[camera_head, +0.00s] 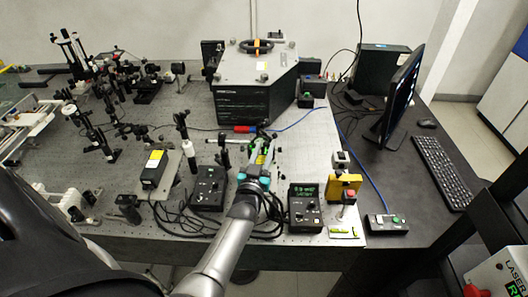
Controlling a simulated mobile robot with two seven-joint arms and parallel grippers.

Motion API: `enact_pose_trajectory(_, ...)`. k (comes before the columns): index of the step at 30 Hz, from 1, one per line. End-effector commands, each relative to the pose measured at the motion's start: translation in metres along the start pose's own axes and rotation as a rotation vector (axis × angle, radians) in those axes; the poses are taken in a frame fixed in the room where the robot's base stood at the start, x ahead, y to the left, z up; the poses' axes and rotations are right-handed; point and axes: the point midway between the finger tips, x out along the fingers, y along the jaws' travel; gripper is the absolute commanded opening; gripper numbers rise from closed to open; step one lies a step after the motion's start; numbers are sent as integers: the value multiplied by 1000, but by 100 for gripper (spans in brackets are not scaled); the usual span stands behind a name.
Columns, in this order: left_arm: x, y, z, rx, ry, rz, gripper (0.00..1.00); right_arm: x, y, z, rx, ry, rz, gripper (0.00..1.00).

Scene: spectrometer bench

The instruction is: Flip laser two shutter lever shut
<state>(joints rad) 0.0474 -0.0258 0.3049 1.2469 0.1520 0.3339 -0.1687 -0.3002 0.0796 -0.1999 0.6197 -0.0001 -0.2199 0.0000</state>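My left gripper (262,139) reaches in over the bench from the bottom centre, in front of the large black-and-white instrument. Its fingers are small and overlap dark posts behind, so I cannot see whether they are open or shut. A black box with a yellow label (155,166), which looks like a laser head, sits on a metal plate left of the gripper and apart from it. I cannot make out which laser is laser two, and no shutter lever is clear at this size. My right gripper is not in view.
The large instrument (243,104) stands behind the gripper. Control boxes (209,188) and (304,207) flank my forearm, with loose black cables between. Optic mounts crowd the left. A monitor (399,97) and keyboard (441,170) are at right. Perforated bench top (318,150) shows bare right of the gripper.

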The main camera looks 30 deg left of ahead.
Motion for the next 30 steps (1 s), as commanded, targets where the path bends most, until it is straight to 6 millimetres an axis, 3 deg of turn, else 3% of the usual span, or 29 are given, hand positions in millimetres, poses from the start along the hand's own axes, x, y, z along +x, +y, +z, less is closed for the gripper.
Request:
enact_pose_trajectory(4,0,0,0,1,-1,0,49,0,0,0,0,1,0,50)
enact_pose_trajectory(11,-1,0,1,1,-2,1,49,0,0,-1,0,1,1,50)
enact_pose_trajectory(16,-13,0,0,2,-6,1,49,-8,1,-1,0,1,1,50)
enact_pose_trajectory(20,-36,1,-1,1,-8,1,49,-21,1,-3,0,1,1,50)
enact_pose_trajectory(30,-116,0,-1,1,-5,1,49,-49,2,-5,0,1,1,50)
